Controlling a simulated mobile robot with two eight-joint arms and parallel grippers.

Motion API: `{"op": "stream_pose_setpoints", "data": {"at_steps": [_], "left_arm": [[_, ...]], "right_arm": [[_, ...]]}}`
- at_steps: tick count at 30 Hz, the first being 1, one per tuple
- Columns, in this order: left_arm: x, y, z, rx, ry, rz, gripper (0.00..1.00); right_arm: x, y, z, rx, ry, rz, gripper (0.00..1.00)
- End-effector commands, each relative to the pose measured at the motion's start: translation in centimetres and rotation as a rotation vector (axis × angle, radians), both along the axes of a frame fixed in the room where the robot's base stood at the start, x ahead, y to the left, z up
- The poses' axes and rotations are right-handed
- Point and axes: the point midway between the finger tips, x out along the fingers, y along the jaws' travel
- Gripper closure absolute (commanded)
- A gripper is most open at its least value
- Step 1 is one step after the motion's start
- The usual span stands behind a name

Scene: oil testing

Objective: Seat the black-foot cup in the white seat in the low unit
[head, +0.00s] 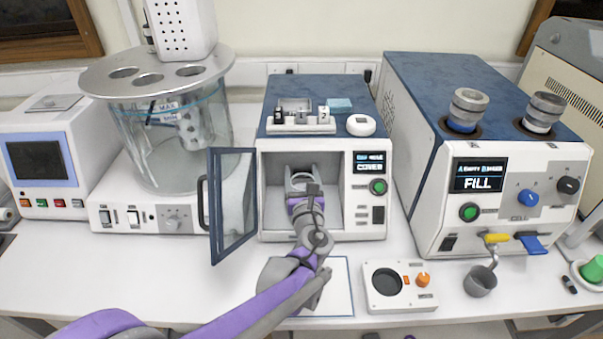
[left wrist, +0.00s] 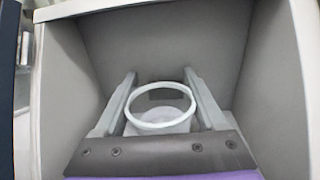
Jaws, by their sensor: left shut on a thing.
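My left gripper (head: 300,188) reaches into the open front chamber of the low blue-topped unit (head: 272,200). Its two grey fingers (left wrist: 161,103) are closed on a cup with a white round rim (left wrist: 134,120). In the left wrist view I look down into the cup from above, with a finger on each side. In the head view the cup (head: 299,181) is small and partly covered by my gripper. The cup's black foot and the white seat are hidden, so I cannot tell whether they touch. My right gripper is not in view.
The unit's framed glass door (head: 233,205) stands open to the left. Chamber walls (left wrist: 267,90) are close on both sides. A small white box (head: 399,299) with a dark round hole stands front right. A taller unit (head: 430,180) holds two grey-topped cups. A glass tank (head: 170,140) stands left.

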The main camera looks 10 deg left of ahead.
Motion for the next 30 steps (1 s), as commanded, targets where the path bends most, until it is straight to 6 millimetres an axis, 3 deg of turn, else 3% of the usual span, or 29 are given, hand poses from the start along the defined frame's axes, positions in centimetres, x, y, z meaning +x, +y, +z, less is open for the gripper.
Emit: {"op": "stream_pose_setpoints", "data": {"at_steps": [17,18,23,30], "left_arm": [[0.01,0.02,-1.2,0.0,0.0,0.0,0.89],[0.01,0.02,-1.2,0.0,0.0,0.0,0.26],[0.02,0.01,-1.19,0.0,0.0,0.0,0.0],[0.03,-0.02,-1.2,0.0,0.0,-0.001,0.0]], "right_arm": [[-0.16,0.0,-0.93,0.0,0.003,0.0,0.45],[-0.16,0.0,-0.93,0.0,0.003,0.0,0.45],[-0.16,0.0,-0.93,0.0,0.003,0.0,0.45],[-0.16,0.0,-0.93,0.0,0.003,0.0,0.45]]}}
